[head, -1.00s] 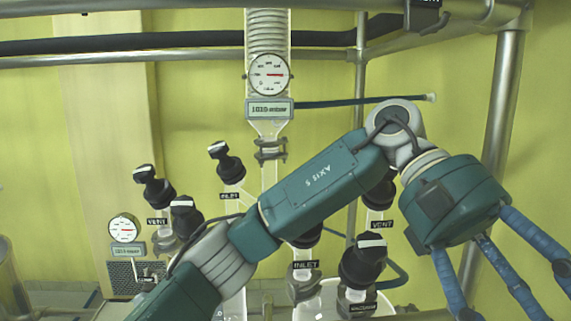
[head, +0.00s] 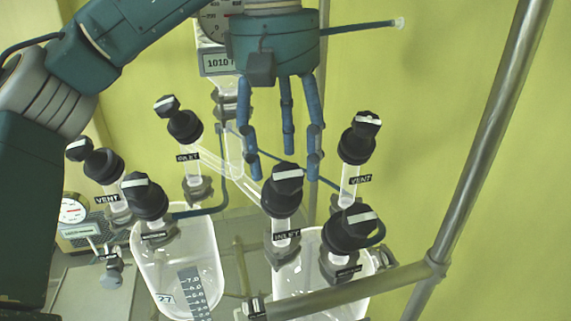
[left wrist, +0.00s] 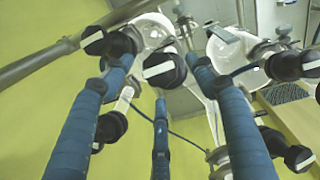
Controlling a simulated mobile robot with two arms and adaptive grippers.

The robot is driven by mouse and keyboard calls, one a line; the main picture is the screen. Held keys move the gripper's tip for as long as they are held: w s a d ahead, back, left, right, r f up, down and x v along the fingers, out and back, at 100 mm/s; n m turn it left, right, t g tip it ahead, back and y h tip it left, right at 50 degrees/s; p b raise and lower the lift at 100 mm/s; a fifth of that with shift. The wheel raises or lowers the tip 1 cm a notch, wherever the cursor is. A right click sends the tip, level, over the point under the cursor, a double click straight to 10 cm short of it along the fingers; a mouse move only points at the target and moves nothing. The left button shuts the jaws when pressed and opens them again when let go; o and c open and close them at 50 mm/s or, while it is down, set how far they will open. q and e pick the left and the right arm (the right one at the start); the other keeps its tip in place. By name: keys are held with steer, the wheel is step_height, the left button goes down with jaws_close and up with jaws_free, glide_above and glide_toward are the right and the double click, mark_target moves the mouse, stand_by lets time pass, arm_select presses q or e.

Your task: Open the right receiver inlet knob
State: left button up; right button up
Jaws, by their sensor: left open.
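The right receiver inlet knob (head: 283,178) is black with a white stripe. It sits on a tilted glass neck labelled INLET above the right glass receiver (head: 306,256). My left gripper (head: 287,160), with three blue fingers, points down from above and behind this knob; its fingers are spread and hold nothing. The inlet knob also appears in the left wrist view (left wrist: 163,68), framed between the fingers. I cannot tell whether any finger touches it. My right gripper is not in view.
The right vent knob (head: 361,125) and a front knob (head: 350,228) stand close to the right. The left receiver (head: 172,260) carries several similar knobs. A metal pole (head: 484,140) and rail (head: 345,290) bound the right and front. Yellow wall lies behind.

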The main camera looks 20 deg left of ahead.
mark_target(287, 178)
arm_select(q)
step_height(287, 178, down, 2)
steer(key=shift+w+f, duration=0.15)
steer(key=shift+f, duration=0.05)
steer(key=shift+d, duration=0.1)
steer(key=c, duration=1.1)
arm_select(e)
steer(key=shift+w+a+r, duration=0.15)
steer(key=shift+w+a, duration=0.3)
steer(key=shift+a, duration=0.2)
arm_select(q)
steer(key=shift+f, duration=0.1)
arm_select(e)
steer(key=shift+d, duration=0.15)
